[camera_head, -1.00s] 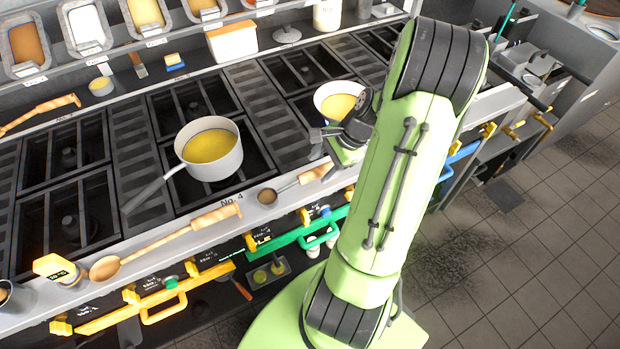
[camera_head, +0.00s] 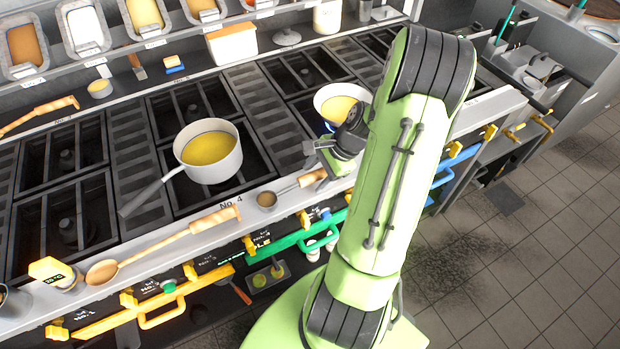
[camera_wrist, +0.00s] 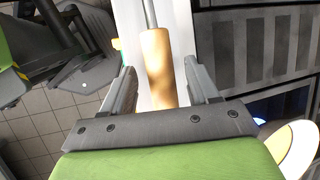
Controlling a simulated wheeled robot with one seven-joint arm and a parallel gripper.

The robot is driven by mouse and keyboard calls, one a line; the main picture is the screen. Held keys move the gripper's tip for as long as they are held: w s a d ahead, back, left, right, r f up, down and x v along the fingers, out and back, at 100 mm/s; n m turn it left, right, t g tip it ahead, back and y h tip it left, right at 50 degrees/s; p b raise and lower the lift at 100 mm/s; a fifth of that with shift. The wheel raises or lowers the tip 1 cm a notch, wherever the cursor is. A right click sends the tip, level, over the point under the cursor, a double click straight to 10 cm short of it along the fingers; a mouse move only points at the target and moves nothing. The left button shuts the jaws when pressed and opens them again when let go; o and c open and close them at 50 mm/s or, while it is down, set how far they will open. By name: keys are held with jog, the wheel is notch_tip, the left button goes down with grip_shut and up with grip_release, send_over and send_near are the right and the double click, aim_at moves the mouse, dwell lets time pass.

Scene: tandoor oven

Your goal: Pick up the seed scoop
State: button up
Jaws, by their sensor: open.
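The seed scoop (camera_head: 267,200) lies on the stove's pale front ledge, with a small round bowl and a wooden handle pointing right. My gripper (camera_head: 318,163) is over the handle end at the ledge. In the wrist view the scoop's wooden handle (camera_wrist: 157,60) runs between the two fingers of my gripper (camera_wrist: 160,85), and its metal shaft leads up out of the frame. The fingers are apart, with a visible gap on each side of the handle. The scoop's bowl is outside the wrist view.
A pot of yellow liquid (camera_head: 210,150) stands on the burner to the left. A white bowl (camera_head: 340,103) sits just behind my gripper. A wooden spoon (camera_head: 160,245) lies left along the ledge. A green rail (camera_head: 290,238) runs below the ledge.

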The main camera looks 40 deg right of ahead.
jog(key=shift+c, duration=0.2)
grip_shut()
notch_tip(320, 180, up, 11)
jog(key=p, duration=0.2)
jog(key=shift+f+p, duration=0.2)
jog(key=shift+p, duration=0.2)
